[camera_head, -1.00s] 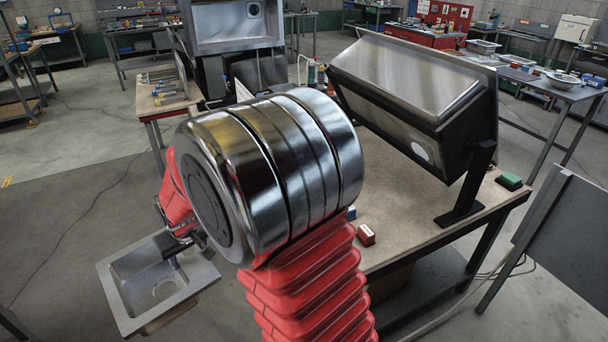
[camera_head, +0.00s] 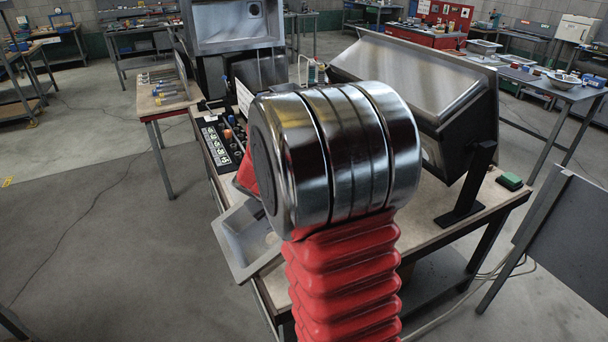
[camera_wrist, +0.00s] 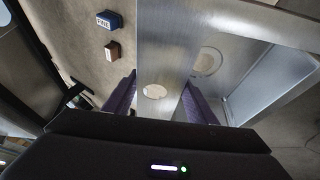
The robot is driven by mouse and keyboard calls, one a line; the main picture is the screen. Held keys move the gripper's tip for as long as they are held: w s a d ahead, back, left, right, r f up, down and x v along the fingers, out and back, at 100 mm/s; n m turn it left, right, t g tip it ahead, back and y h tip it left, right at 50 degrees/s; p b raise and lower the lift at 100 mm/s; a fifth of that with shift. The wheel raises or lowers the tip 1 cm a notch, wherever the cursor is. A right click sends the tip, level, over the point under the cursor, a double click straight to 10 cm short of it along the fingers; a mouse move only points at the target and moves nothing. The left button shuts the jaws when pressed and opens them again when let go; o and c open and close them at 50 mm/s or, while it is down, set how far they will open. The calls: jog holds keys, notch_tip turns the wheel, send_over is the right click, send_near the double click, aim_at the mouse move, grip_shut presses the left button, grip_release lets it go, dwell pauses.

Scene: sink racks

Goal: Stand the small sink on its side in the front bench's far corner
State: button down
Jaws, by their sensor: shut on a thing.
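The small sink (camera_head: 238,243) is a grey metal basin with a flat rim and a round drain hole. In the head view it is at the left edge of the front bench (camera_head: 440,228), partly hidden behind my arm. In the wrist view the sink (camera_wrist: 165,45) stands between the purple fingers of my gripper (camera_wrist: 158,98), which is shut on its wall. Its bowl and drain face the right of that view. The sink looks tilted in the head view. Whether it touches the bench is hidden. My gripper is hidden behind my arm in the head view.
A large sink (camera_head: 410,75) leans on a black stand (camera_head: 470,195) on the bench. A dark panel with small items (camera_head: 218,140) lies at the bench's far left. A blue block (camera_wrist: 109,19) and a brown block (camera_wrist: 112,50) lie beside the held sink. A green block (camera_head: 509,180) sits at the right.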

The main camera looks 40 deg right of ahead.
jog(key=s+d+r+n+t+h, duration=0.1)
jog(key=s+d+r+n+t, duration=0.2)
jog(key=d, duration=0.5)
jog(key=s+d+r+n+h, duration=0.1)
jog(key=s+d+r+n, duration=0.2)
jog(key=s+d+r, duration=0.35)
jog(key=w+a+r+n+t+y, duration=0.2)
jog(key=a+n+t+y, duration=0.1)
jog(key=a+n+t, duration=0.1)
jog(key=w+a+r+n+t+y, duration=0.1)
jog(key=w+a+n+t+y, duration=0.1)
jog(key=a+n, duration=0.4)
jog(key=shift+r+n+t+y, duration=0.35)
jog(key=shift+n+t+y, duration=0.5)
jog(key=shift+t, duration=0.45)
jog(key=shift+w+a, duration=0.1)
jog(key=shift+f, duration=0.15)
notch_tip(320, 180, down, 9)
jog(key=shift+f, duration=0.7)
dwell(0.7)
